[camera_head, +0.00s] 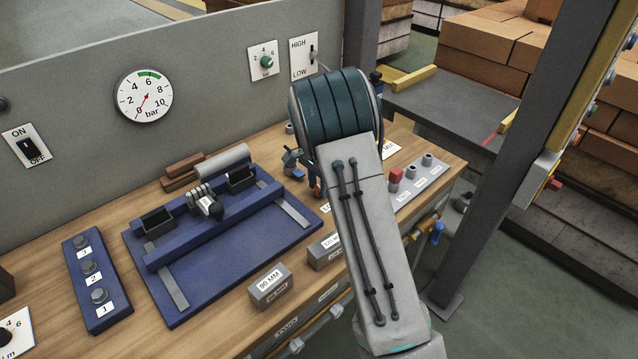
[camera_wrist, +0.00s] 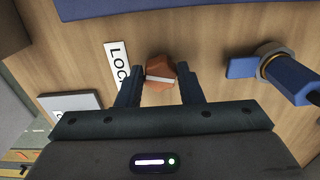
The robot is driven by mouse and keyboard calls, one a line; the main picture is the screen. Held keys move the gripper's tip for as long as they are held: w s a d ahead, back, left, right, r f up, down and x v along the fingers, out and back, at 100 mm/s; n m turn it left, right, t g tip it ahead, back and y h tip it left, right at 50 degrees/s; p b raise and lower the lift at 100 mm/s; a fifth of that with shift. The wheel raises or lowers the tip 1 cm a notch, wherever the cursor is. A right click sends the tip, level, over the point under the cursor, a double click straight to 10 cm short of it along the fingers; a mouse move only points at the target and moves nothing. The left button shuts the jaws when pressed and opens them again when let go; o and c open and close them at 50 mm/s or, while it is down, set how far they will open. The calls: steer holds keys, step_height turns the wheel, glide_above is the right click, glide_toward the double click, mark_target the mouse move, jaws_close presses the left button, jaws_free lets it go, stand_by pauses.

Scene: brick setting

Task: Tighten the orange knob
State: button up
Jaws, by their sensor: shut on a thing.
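The orange knob (camera_wrist: 160,70) stands on the wooden bench, with a pale line across its top. In the wrist view, my gripper (camera_wrist: 160,76) has one finger on each side of it, shut on the knob. A white label (camera_wrist: 116,64), partly covered and reading "LOC", lies just left of the knob. In the head view my arm hides most of the gripper and knob.
A blue-handled valve (camera_wrist: 275,68) sits right of the knob in the wrist view. In the head view, a blue fixture (camera_head: 215,270) lies left of my arm, grey blocks (camera_head: 270,288) stand near the front edge, and a red button (camera_head: 395,176) is at right.

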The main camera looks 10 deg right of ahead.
steer(key=shift+w+r+m, duration=0.1)
steer(key=shift+m, duration=0.9)
steer(key=o, duration=1)
steer(key=shift+c, duration=0.2)
step_height(320, 180, up, 14)
steer(key=shift+b, duration=0.35)
